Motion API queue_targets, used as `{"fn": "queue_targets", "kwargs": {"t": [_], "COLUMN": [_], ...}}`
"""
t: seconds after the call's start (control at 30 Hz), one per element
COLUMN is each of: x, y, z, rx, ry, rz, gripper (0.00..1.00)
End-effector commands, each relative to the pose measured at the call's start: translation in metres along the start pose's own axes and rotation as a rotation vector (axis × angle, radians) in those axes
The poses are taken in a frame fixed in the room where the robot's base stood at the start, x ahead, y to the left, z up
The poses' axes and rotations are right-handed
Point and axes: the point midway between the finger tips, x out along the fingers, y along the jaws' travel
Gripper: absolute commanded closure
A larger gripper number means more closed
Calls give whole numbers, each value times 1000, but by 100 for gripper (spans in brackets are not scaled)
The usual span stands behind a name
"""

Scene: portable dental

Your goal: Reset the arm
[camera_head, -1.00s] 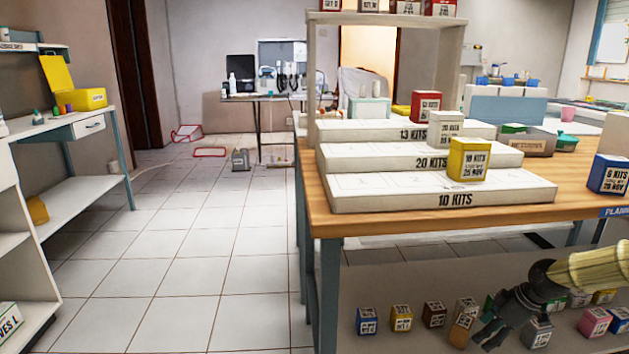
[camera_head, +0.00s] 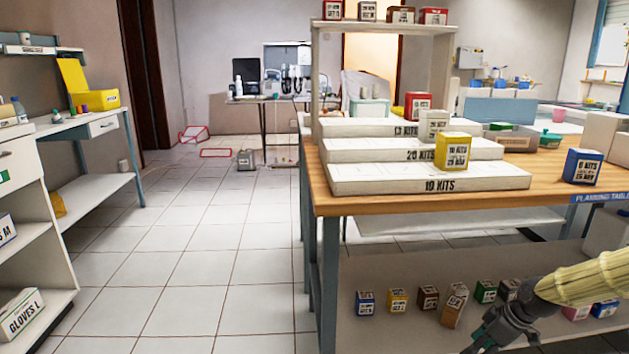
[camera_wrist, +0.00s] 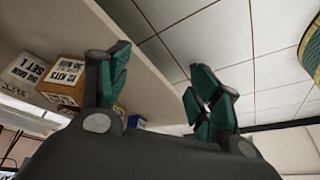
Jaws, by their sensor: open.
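My gripper (camera_head: 490,347) is at the lower right of the head view, in front of the planning table's lower shelf, partly cut off by the bottom edge. My arm comes in from the right edge. In the wrist view my gripper (camera_wrist: 155,88) shows two green-and-black fingers spread apart with nothing between them. Beyond the fingers are pale tiles. An orange-brown kit box (camera_wrist: 65,80) and a white kit box (camera_wrist: 25,75) show left of the fingers.
The planning table (camera_head: 400,205) carries stepped white risers (camera_head: 430,178), a yellow box (camera_head: 453,151) and a blue box (camera_head: 582,167). Several small boxes line its lower shelf (camera_head: 400,335). A shelving unit (camera_head: 50,240) stands at left. The tiled floor (camera_head: 200,270) between is clear.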

Motion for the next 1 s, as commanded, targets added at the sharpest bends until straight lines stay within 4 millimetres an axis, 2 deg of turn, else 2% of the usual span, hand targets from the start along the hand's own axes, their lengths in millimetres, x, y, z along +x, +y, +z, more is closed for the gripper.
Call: {"fn": "queue_targets", "kwargs": {"t": [0.27, 0.47, 0.7, 1.0], "x": [40, 86, 135, 170], "y": [-46, -106, -186, -282], "z": [0, 12, 42, 102], "rx": [97, 232, 412, 619], "ry": [-19, -55, -116, -215], "rz": [-26, -45, -40, 20], "gripper": [36, 36, 36, 36]}}
